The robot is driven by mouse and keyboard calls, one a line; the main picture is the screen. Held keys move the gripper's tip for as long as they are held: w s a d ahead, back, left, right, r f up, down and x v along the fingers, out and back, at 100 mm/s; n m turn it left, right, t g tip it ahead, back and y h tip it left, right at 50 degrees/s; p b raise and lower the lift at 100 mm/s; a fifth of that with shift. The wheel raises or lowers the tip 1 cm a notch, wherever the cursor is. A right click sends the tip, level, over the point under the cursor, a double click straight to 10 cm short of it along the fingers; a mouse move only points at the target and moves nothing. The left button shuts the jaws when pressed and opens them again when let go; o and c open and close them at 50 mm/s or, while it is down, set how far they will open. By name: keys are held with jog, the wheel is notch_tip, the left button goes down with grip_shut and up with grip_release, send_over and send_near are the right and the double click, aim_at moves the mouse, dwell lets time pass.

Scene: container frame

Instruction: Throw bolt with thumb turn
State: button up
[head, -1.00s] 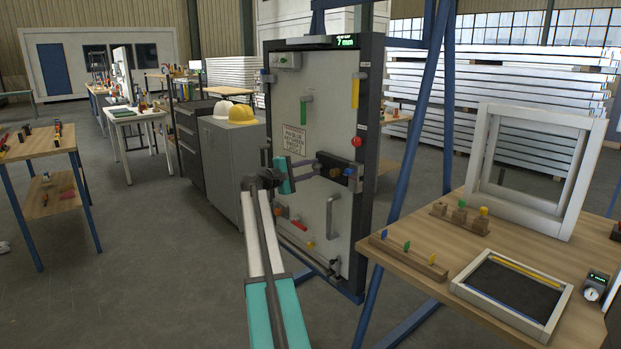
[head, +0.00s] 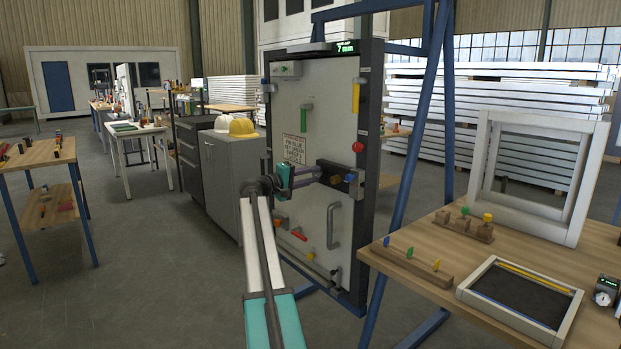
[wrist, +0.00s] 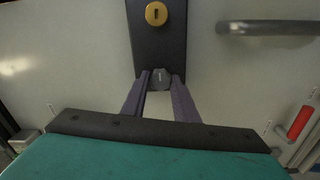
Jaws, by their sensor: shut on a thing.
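The thumb turn (wrist: 161,78) is a small dark knob on a black lock plate (wrist: 157,45) on a pale door panel (head: 318,113). My gripper (wrist: 160,80) is shut on the thumb turn, with one purple-grey finger on each side of it. In the head view my gripper (head: 322,176) reaches the lock plate from the left, and its fingers partly hide the knob. A yellow key cylinder (wrist: 156,14) sits on the same plate, beyond the thumb turn in the wrist view. The bolt itself cannot be made out clearly.
A grey pull handle (head: 332,226) and a red lever (head: 299,235) are below the lock on the panel. A small display (head: 345,47) at the panel's top reads 7 mm. A wooden bench (head: 420,285) with frames stands at right. Cabinets (head: 235,185) stand behind left.

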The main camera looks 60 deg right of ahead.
jog(key=shift+w+r, duration=0.1)
jog(key=shift+w, duration=0.05)
jog(key=o, duration=1.1)
jog(key=shift+c, duration=0.2)
jog(key=p+v, duration=0.1)
jog(key=v, duration=1.3)
